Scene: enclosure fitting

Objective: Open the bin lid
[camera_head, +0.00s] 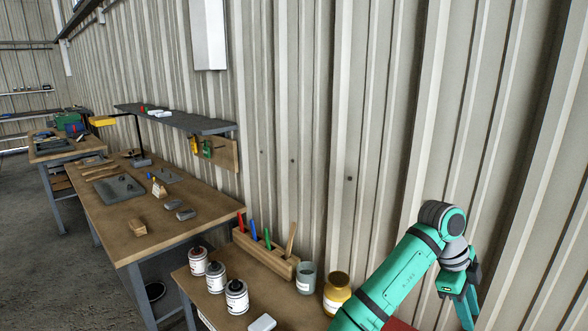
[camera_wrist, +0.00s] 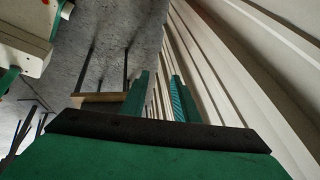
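No bin or bin lid can be made out for certain in either view. A red surface (camera_head: 398,325) shows only in part at the bottom edge of the head view, behind my arm, and I cannot tell what it is. My gripper (camera_head: 467,305) hangs pointing down at the lower right, near the corrugated wall. In the wrist view its two green fingers (camera_wrist: 160,98) stand apart with nothing between them.
A small table (camera_head: 205,284) holds several cans and jars, a wooden tool rack (camera_head: 265,258) and a white block (camera_head: 262,323). A long workbench (camera_head: 130,235) stands farther left. The corrugated wall (camera_head: 300,130) runs close behind my arm. Grey floor is open at left.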

